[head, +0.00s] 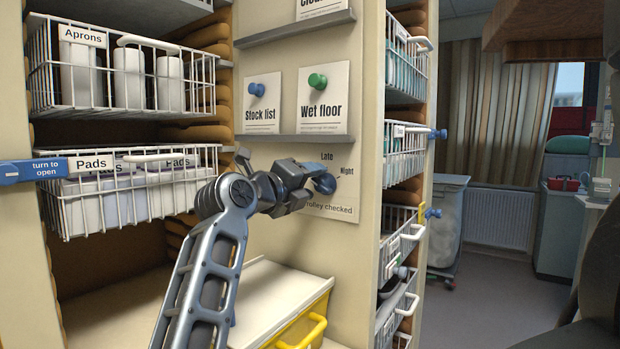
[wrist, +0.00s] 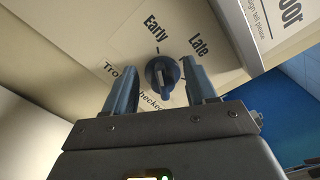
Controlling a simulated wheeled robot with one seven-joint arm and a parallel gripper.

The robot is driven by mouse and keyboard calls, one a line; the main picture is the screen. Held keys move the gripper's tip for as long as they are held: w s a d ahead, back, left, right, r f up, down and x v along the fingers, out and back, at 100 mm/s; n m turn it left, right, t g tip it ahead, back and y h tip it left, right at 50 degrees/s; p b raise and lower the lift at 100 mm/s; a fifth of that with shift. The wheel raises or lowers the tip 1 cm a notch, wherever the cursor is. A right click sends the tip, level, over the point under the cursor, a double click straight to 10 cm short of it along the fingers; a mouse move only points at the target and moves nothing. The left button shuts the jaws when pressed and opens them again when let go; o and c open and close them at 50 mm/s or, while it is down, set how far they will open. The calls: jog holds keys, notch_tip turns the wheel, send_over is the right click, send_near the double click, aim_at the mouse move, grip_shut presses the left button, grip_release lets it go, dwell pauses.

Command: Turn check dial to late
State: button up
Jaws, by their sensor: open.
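The check dial (head: 325,184) is a small dark blue knob on a cream card fixed to the cabinet panel. In the wrist view the dial (wrist: 161,75) sits between my fingers, with gaps at both sides. Its raised ridge runs roughly up and down the picture, one end towards "Early"; I cannot tell which end is the pointer. The "Late" label (wrist: 199,45) is to the upper right, partly behind a finger. In the head view "Late" (head: 327,156) and "Night" show, but "Early" is hidden. My gripper (head: 307,182) is open around the dial; it also shows in the wrist view (wrist: 160,66).
Above the dial, a shelf (head: 295,140) holds "Stock list" and "Wet floor" cards with knobs. Wire baskets (head: 130,205) flank the panel on the left, more on the right. A yellow-fronted drawer (head: 300,330) is below. Floor is open at right.

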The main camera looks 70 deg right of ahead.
jog(key=shift+d, duration=0.3)
jog(key=shift+s, duration=0.1)
grip_shut()
